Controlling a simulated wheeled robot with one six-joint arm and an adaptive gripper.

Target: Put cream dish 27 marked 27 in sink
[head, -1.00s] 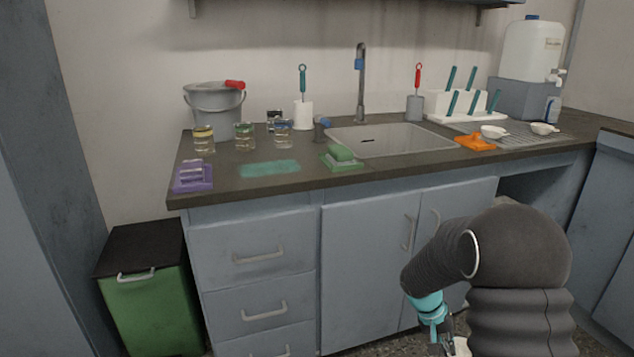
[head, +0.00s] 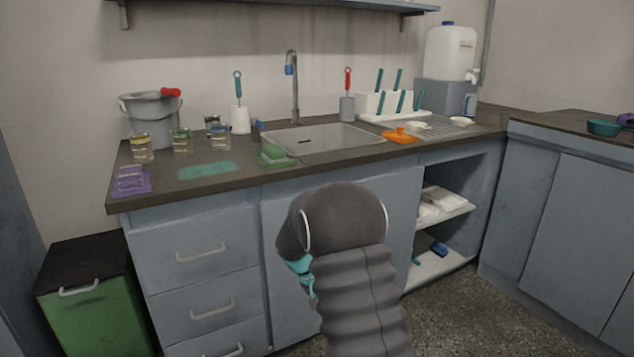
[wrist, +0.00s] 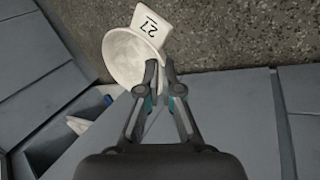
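The cream dish (wrist: 130,62) marked 27 shows in the wrist view, with its number on a flat square tab. My gripper (wrist: 162,90) is shut on the dish's rim near the tab, and the dish hangs over the speckled floor. In the head view my gripper is mostly hidden behind my dark arm; only a bit of teal shows, low in front of the cabinet. The sink (head: 362,138) is a steel basin set in the dark counter, and its floor looks bare apart from a dark slot.
An orange holder (head: 400,137) and small white dishes (head: 461,121) are right of the sink. Open shelves (head: 440,212) lie below right.

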